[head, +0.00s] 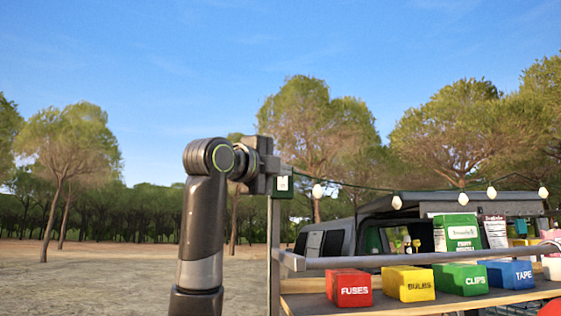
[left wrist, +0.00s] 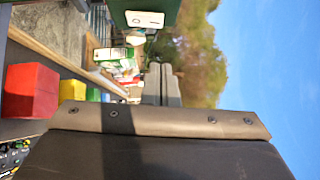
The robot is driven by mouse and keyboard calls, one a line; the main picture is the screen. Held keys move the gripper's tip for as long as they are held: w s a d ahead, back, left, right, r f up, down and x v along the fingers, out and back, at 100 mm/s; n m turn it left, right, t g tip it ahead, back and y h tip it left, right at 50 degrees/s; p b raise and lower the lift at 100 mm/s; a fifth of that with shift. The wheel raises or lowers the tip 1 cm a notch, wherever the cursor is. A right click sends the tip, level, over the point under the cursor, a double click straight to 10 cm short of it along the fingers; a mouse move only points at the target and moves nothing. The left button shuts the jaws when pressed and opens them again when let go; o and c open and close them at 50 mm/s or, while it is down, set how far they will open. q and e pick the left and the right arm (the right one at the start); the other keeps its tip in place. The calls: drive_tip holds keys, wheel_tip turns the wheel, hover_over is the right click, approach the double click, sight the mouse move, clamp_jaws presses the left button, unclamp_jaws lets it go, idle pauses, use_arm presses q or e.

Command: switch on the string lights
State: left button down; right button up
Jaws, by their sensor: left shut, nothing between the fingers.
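A small dark green switch box (head: 283,184) with a white face sits at the top of a post. In the left wrist view its white rocker (left wrist: 145,19) shows at the top, with small marks on it. I cannot tell which side is pressed. The string lights (head: 317,190) run right from the box, with several pale bulbs; I cannot tell if they are lit. My left gripper (head: 269,164) is shut and empty, just above and left of the box. Its fingers (left wrist: 161,84) point towards the box in the wrist view, with a visible gap. My right gripper is not in view.
A metal rail (head: 420,259) runs right from the post. Below it stand a red FUSES bin (head: 349,288), a yellow bin (head: 408,284), a green CLIPS bin (head: 461,279) and a blue TAPE bin (head: 510,274) on a shelf. A van (head: 340,238) is behind. Open ground lies left.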

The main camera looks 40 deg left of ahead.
sight(283, 181)
use_arm(q)
drive_tip(key=shift+n+g, duration=0.3)
drive_tip(key=w+a+p, duration=0.1)
drive_tip(key=a, duration=0.1)
drive_tip(key=w+a+p, duration=0.1)
drive_tip(key=w, duration=0.1)
drive_tip(key=shift+w+a+r, duration=0.2)
drive_tip(key=shift+a+r, duration=0.15)
drive_tip(key=shift+r, duration=0.05)
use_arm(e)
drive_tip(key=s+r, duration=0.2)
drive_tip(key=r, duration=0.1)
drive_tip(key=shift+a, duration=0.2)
use_arm(q)
drive_tip(key=shift+d+p, duration=0.1)
drive_tip(key=shift+p, duration=0.2)
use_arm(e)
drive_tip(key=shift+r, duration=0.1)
